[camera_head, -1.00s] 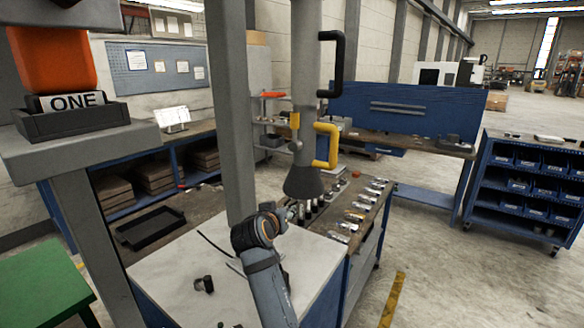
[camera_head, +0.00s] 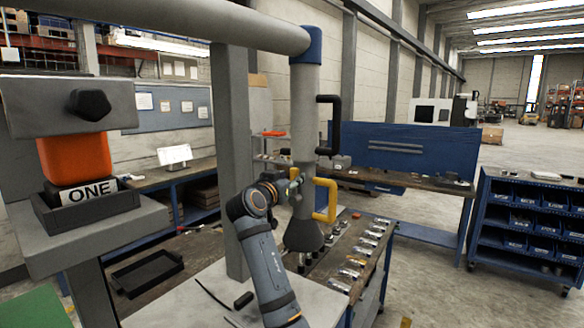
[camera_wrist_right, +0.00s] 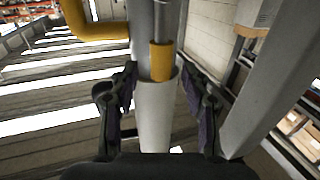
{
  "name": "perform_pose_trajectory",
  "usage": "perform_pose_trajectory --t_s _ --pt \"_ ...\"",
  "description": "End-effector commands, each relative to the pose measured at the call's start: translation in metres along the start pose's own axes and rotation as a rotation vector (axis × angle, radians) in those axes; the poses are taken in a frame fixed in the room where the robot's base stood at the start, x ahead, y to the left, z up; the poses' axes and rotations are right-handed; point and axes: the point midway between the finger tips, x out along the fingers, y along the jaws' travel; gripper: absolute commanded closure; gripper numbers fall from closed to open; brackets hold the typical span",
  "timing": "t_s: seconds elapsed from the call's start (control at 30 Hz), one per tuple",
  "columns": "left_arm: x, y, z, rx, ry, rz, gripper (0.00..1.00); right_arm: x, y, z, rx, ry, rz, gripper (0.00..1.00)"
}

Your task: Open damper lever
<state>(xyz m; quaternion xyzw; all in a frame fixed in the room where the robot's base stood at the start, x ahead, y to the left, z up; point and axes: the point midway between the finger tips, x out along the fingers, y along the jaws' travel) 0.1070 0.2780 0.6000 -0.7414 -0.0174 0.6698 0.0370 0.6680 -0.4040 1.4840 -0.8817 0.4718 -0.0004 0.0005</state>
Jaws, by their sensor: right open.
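The grey extraction arm's vertical tube (camera_head: 305,110) hangs down to a dark hood (camera_head: 304,236). A small yellow-sleeved lever (camera_head: 294,173) sits on the tube's left side. In the right wrist view the yellow sleeve (camera_wrist_right: 161,62) is on a thin grey rod, ahead of and between the fingers. My right gripper (camera_head: 292,187) is close to the lever, left of the tube. In the wrist view the right gripper (camera_wrist_right: 158,85) is open, its fingers apart on either side of the tube. I cannot tell whether they touch it. My left gripper is not in view.
A yellow handle (camera_head: 331,200) and a black handle (camera_head: 336,125) stick out right of the tube. A grey post (camera_head: 232,150) stands close to my right arm. Below is a bench with metal parts (camera_head: 365,245). An orange block (camera_head: 75,158) stands at left.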

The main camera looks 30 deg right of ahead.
Motion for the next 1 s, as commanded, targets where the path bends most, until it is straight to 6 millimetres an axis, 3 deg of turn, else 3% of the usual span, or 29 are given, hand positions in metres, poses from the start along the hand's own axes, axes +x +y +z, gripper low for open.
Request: perform_pose_trajectory --t_s 0.03,0.17,0.43,0.8,1.0 --pt "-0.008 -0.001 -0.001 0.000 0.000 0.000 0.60 0.007 0.000 -0.004 -0.004 -0.001 0.002 0.52" --pt "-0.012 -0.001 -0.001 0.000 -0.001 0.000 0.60 0.017 0.000 -0.001 -0.002 -0.001 0.000 0.52" --pt "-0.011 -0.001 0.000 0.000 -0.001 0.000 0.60 0.019 0.000 0.002 0.000 -0.001 -0.001 0.52" --pt "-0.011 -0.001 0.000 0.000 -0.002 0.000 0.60 0.019 0.000 0.001 0.000 -0.001 -0.001 1.00" --pt "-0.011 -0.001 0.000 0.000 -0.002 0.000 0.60 0.019 0.000 0.001 0.000 -0.001 -0.001 1.00"
